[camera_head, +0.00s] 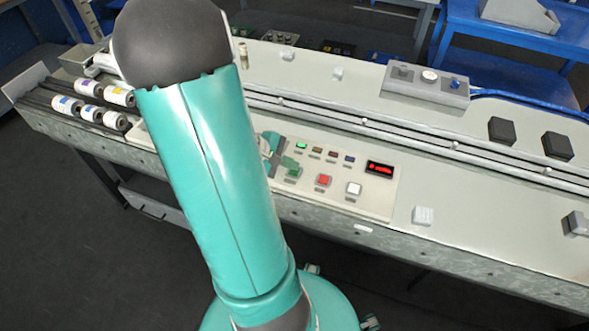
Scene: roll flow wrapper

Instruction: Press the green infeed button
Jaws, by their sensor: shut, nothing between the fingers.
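The green infeed button (293,172) is at the left of the lower row on the pale control panel (384,203). To its right are a red button (323,180) and a white button (354,188). My gripper (287,162) shows just right of my teal arm, at the panel's left part. It is shut and empty, and its tip is right by the green button, partly covering it. Most of the gripper is hidden behind the arm. I cannot tell whether the tip touches the button.
A row of small lamps, with a lit green one (302,146), and a red display (380,168) are on the panel. Rails run behind it along the machine. White rolls (90,112) lie on the left. A grey control box (425,86) stands behind the rails.

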